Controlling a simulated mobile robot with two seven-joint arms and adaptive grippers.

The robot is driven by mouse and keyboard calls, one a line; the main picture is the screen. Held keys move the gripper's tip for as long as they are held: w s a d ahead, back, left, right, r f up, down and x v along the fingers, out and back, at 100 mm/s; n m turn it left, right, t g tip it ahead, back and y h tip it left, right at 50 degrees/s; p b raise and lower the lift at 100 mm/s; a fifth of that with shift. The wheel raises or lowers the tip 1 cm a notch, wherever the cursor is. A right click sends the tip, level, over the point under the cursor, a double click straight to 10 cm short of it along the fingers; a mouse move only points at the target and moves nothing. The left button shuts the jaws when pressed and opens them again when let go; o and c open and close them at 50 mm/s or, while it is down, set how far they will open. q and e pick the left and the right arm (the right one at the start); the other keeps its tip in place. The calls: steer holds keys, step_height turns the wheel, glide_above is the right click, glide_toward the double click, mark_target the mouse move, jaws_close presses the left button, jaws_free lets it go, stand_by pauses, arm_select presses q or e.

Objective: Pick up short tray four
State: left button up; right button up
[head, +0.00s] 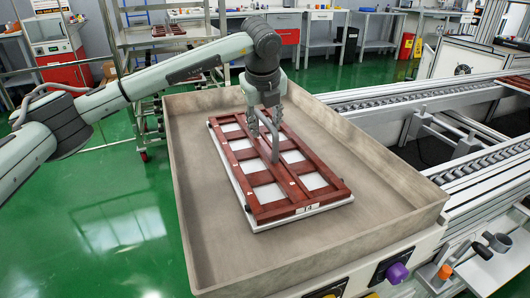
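Short tray four (297,188) is a reddish-brown frame with several square openings over a pale base. A label that seems to read T4 is on its near edge. It lies flat in a large grey-beige bin (203,220). A grey handle (275,150) stands up from the middle of the tray. My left gripper (264,128) points down over the tray at this handle. Its two fingers look spread, one to each side of the handle's top; I cannot tell whether they touch it. My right gripper is not in view.
The bin's raised walls surround the tray, with bare floor around it. A roller conveyor (420,95) runs along the right. A wheeled shelf cart (165,45) stands behind on the left. A purple knob (397,272) sits on the front edge.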

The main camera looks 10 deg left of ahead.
arm_select(q)
jaws_close()
stand_by(0.3)
stand_by(0.3)
